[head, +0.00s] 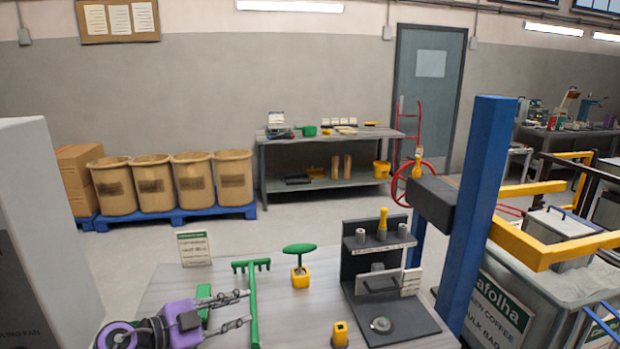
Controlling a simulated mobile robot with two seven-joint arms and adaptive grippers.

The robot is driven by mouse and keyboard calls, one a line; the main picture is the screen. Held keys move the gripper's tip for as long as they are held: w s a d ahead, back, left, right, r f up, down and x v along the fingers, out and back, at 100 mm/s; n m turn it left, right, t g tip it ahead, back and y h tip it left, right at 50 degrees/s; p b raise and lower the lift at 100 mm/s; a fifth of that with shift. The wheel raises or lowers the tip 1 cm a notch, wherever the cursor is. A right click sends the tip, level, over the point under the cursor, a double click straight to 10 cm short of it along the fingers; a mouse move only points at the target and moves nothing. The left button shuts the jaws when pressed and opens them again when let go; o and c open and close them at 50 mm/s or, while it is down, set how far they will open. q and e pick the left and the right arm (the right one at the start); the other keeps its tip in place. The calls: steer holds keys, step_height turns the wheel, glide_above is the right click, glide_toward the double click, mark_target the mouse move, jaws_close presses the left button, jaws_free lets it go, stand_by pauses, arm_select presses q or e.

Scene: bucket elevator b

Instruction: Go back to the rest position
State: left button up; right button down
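My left gripper (246,308) comes in from the bottom left on a purple arm. Its two fingers are spread apart and nothing shows held between them. The fingertips point right, close to the upright bar of a green rake-like tool (253,300); I cannot tell whether they touch it. My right gripper is not in view.
The grey table (180,284) also bears a yellow block with a green T-handle (300,263), a small yellow piece (340,334), a dark fixture (390,285) and a sign (194,248). A blue post (480,215) and yellow rails (550,250) stand at right.

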arm_select(q)
steer(key=s+a+r+n+t+y, duration=0.55)
steer(key=a+n+t+y, duration=0.25)
steer(key=n+t, duration=0.25)
steer(key=s+a+f+n+g+y, duration=0.4)
steer(key=s+f, duration=0.3)
steer(key=s+a+f+n+g+y, duration=0.4)
steer(key=s+f+n+g+y, duration=0.1)
steer(key=s+f, duration=0.15)
steer(key=s+d+f+m+g+h, duration=0.1)
steer(key=s+d+f+g+h, duration=0.3)
steer(key=s, duration=0.7)
steer(key=s+d+f+m+g+h, duration=0.1)
steer(key=s+d+f+g, duration=0.5)
steer(key=s, duration=0.6)
steer(key=w+d+f+t, duration=0.2)
steer(key=w+f+t, duration=0.1)
steer(key=f, duration=0.3)
steer(key=w+d+f+t+h, duration=0.1)
steer(key=w+d+f+t, duration=0.1)
steer(key=w+f+t, duration=0.2)
step_height(320, 180, down, 3)
steer(key=shift+w+r, duration=0.15)
steer(key=shift+w, duration=0.2)
steer(key=shift+o, duration=0.6)
steer(key=shift+a+t, duration=0.1)
steer(key=shift+t, duration=0.15)
